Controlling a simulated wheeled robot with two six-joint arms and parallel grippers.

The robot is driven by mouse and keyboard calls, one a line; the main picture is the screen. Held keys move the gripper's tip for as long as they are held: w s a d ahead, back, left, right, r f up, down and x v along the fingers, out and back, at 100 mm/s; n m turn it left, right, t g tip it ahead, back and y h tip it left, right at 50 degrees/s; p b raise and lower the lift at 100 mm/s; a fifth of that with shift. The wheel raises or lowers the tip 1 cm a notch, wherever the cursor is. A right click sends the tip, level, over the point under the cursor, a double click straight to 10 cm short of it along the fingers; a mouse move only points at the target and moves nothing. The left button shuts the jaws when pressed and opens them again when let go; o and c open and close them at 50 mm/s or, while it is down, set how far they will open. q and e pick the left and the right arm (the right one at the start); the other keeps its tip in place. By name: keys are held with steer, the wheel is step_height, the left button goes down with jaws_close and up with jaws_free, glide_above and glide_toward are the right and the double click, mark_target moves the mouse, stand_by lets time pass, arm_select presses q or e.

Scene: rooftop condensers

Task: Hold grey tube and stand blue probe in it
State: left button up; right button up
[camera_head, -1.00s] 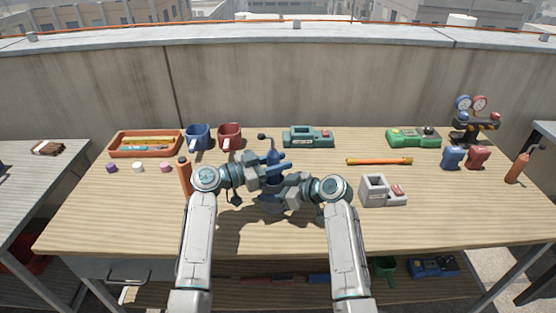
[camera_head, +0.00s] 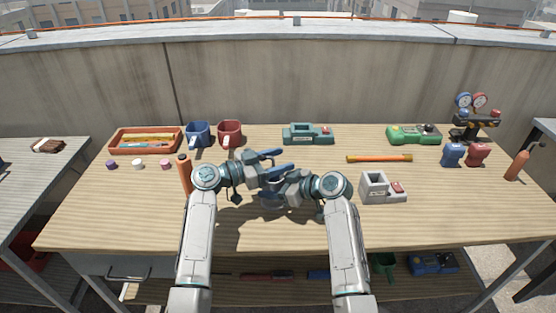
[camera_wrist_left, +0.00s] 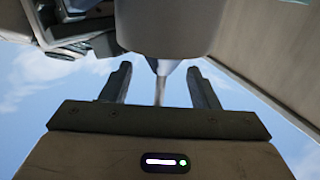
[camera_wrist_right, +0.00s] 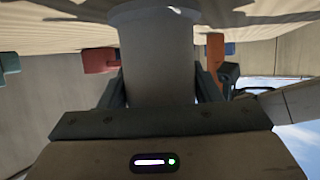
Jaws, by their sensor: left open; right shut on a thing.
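The grey tube (camera_wrist_right: 155,60) stands between the fingers of my right gripper (camera_wrist_right: 160,88), which is shut on it. My left gripper (camera_head: 278,160) is open just above and behind. In the left wrist view, the tube's grey end (camera_wrist_left: 165,25) fills the top. A bluish cone with a thin rod, seemingly the blue probe (camera_wrist_left: 160,68), sticks out from it between the apart left fingers (camera_wrist_left: 160,88). The rest of the probe is hidden.
An orange bottle (camera_head: 184,172) stands close left of my left gripper. A blue mug (camera_head: 198,135), red mug (camera_head: 230,134) and teal device (camera_head: 307,134) are behind. A grey holder (camera_head: 375,188) is at right. The front of the wooden table (camera_head: 270,236) is clear.

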arm_select(q)
steer(key=v, duration=1.2)
steer(key=shift+d, duration=0.1)
arm_select(e)
steer(key=o, duration=1.5)
steer(key=shift+p+v, duration=1.8)
steer(key=shift+v, duration=2.05)
steer(key=shift+s+d+r, duration=0.3)
steer(key=shift+s+d, duration=0.05)
steer(key=shift+d, duration=0.25)
arm_select(q)
step_height(320, 180, up, 4)
steer(key=shift+f, duration=0.1)
